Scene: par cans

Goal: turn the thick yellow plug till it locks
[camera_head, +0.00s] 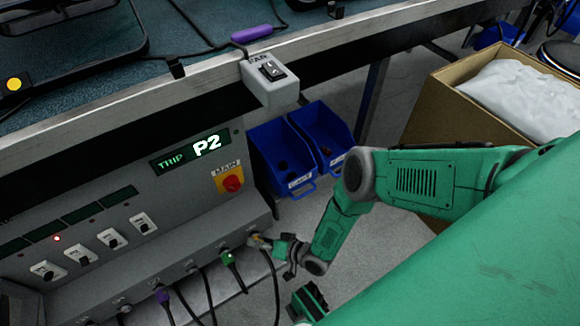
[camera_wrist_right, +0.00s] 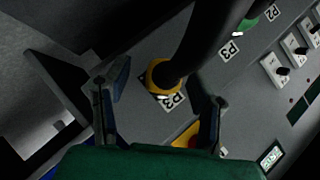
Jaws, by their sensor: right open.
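The thick yellow plug (camera_head: 257,241) sits in the last socket at the right end of the grey power box's lower ledge. In the right wrist view its yellow collar (camera_wrist_right: 163,77) shows around a thick black cable that runs up the picture. My right gripper (camera_head: 282,250) is at the plug in the head view. In the right wrist view its two fingers (camera_wrist_right: 164,92) are spread apart, one on each side of the plug and cable, with gaps between. Whether a fingertip touches the plug cannot be told. My left gripper is not in view.
A green plug (camera_head: 228,258) with its cable is next to the yellow one, and a purple plug (camera_head: 162,295) is farther left. The box (camera_head: 190,205) has a lit P2 display and a red main switch (camera_head: 232,182).

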